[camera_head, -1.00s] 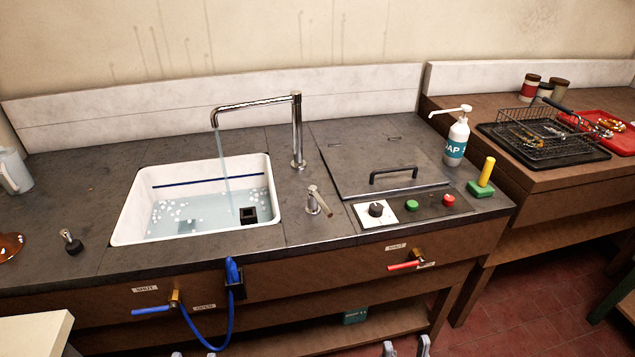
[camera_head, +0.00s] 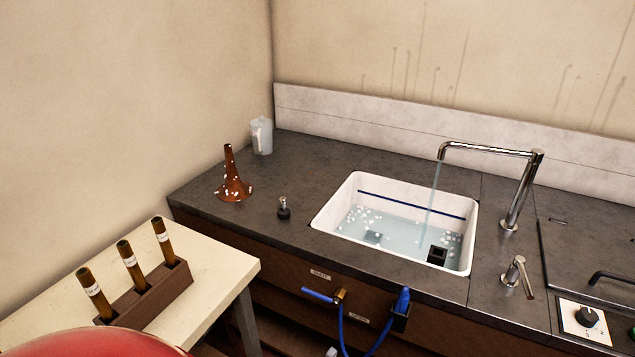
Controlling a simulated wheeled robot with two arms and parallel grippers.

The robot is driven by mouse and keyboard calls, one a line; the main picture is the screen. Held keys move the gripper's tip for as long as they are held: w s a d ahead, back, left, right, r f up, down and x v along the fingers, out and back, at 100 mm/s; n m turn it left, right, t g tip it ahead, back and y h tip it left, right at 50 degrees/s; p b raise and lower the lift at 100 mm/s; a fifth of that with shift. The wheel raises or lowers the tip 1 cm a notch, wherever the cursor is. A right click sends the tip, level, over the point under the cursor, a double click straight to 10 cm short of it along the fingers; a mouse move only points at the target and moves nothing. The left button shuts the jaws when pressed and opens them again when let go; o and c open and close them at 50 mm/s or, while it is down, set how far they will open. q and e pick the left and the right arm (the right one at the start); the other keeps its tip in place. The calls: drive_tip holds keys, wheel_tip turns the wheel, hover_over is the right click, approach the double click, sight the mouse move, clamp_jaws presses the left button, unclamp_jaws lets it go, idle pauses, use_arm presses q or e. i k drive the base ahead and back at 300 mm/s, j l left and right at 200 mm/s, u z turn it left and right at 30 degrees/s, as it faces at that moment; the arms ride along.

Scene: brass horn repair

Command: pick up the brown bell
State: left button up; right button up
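The brown bell (camera_head: 233,182) stands on the dark counter, left of the sink, with its wide flare down and its narrow end up. White foam-like specks dot its surface. Neither of my grippers shows in the head view. Nothing is seen touching the bell.
A white sink (camera_head: 340,200) with water and a running faucet (camera_head: 520,190) is right of the bell. A small black-based knob (camera_head: 284,209) and a clear pitcher (camera_head: 262,136) stand nearby. A cream table (camera_head: 215,262) at front left holds a rack (camera_head: 150,296) of brown tubes. A red rounded object (camera_head: 95,344) is at the bottom left.

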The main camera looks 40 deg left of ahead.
sight(240, 189)
drive_tip(key=u, duration=1.6)
